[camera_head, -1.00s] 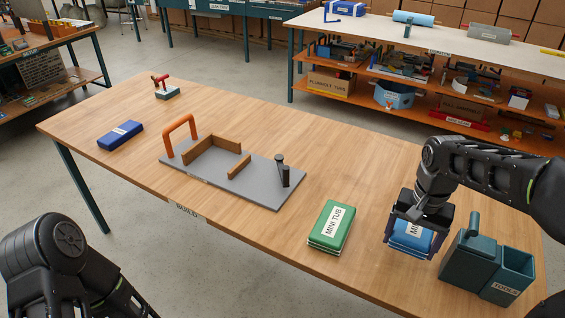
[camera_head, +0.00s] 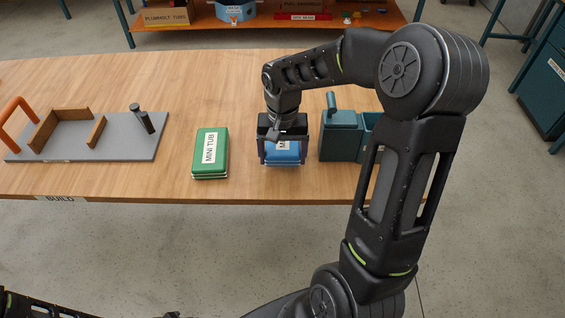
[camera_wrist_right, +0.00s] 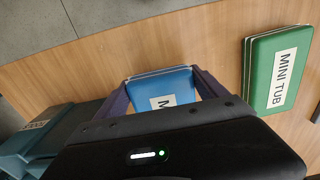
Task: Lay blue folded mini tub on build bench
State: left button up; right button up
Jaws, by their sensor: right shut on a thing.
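The blue folded mini tub (camera_head: 282,155) is on the build bench (camera_head: 120,180), between the green mini tub and the teal tool holder. My right gripper (camera_head: 283,150) points down over it, with its fingers shut on the tub's two sides. In the right wrist view the blue tub (camera_wrist_right: 160,86) shows between the fingers, its label partly hidden by the gripper body. The tub looks to be at or very near the bench top; I cannot tell if there is a gap. My left gripper cannot be made out; only part of the left arm shows at the bottom left.
A green mini tub (camera_head: 210,154) lies left of the blue one. A teal tool holder (camera_head: 342,138) stands close on its right. A grey fixture plate (camera_head: 80,150) with wooden stops lies further left. Bare bench separates the plate and the green tub.

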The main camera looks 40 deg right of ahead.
aim_at(283, 165)
jog(key=shift+f, duration=1.75)
jog(key=shift+f, duration=0.25)
jog(key=o, duration=1.5)
jog(key=shift+r, duration=0.1)
notch_tip(283, 165, up, 12)
jog(key=shift+r, duration=0.15)
